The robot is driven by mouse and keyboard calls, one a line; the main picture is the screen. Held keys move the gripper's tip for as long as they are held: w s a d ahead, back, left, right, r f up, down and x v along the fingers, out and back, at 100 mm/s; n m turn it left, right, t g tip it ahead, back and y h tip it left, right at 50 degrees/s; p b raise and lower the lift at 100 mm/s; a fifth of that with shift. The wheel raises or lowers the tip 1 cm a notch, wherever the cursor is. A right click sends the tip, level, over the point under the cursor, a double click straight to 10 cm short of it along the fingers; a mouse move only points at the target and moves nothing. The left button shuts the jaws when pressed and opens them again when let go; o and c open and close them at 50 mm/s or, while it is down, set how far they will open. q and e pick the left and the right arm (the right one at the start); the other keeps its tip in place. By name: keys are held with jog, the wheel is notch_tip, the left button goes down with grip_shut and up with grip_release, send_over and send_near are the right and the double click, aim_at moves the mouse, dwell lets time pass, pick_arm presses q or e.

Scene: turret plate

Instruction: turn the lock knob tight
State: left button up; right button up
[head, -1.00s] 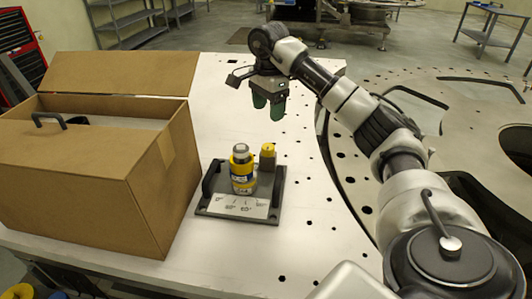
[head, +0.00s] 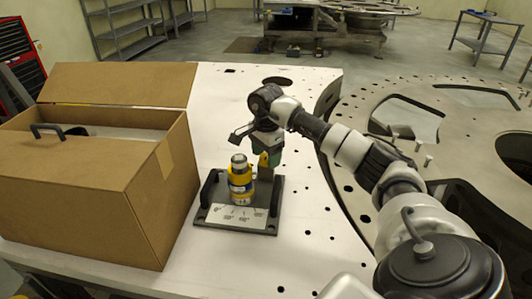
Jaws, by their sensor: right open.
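The fixture plate (head: 205,214) is dark, with a white marked label on its front and a black handle on each side. A yellow cylinder with a grey top (head: 240,178) stands upright on it. My left gripper is not in view.
An open cardboard box (head: 88,200) stands close left of the plate, with a black handle showing on top. The white table (head: 300,240) is clear in front and to the right. A large round metal plate with holes (head: 400,110) lies to the right.

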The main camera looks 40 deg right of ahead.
jog(key=c, duration=0.9)
jog(key=shift+m, duration=0.3)
jog(key=m, duration=0.8)
jog(key=shift+m, duration=0.4)
jog(key=m+p, duration=0.1)
jog(key=m, duration=0.3)
jog(key=shift+m, duration=2.2)
